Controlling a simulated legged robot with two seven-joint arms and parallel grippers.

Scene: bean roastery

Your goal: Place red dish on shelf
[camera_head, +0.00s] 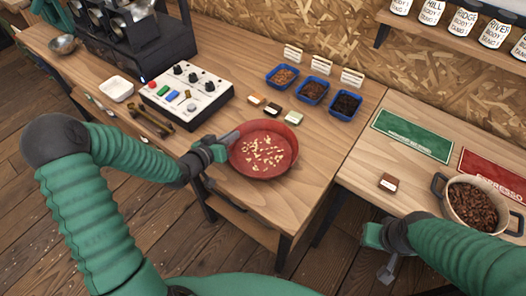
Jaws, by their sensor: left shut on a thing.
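The red dish (270,166) is a round bowl with pale pieces scattered in its bottom. It is at the front right of the left wooden table. My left gripper (228,139) is shut on the dish's left rim. Whether the dish touches the tabletop is hard to tell. The shelf (440,45) is a wooden board on the wall at the upper right, with several labelled cans on it. My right gripper (382,258) is low at the right, in front of the right table and away from the dish. Its jaw opening is unclear.
Blue trays (311,91) with dark contents stand behind the dish, with small blocks (273,109) nearer. A control box (187,93) is to the left. The right table holds a pot of beans (472,206), a green mat (412,135) and a red mat (492,172).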

